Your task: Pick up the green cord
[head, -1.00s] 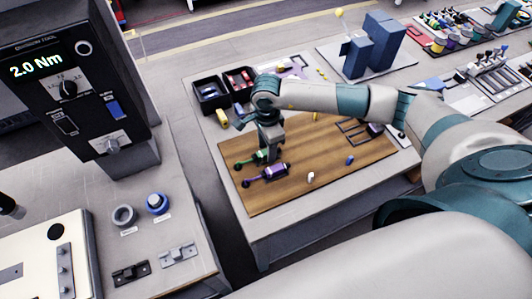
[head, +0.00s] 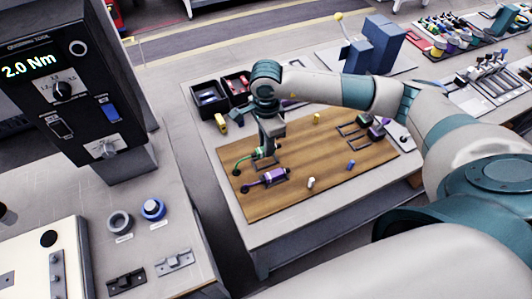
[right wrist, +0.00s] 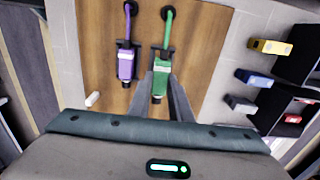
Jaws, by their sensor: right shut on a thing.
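The green cord (head: 242,160) has a green plug body at the left part of the wooden board. My right gripper (head: 266,152) is over it and shut on that body. In the right wrist view the green body (right wrist: 160,76) is between the two fingers (right wrist: 162,90), and its cord runs up to a dark round end. The gripper partly hides the body in the head view. The purple cord (head: 264,177) lies next to it on the board, and it also shows in the right wrist view (right wrist: 125,64). My left gripper is not in view.
Dark bins (head: 210,98) with small parts stand behind the board (head: 330,165). A yellow block (head: 221,122) is near them. Small white (head: 311,183) and blue (head: 351,165) pieces stand on the board. A torque panel (head: 60,90) rises at left.

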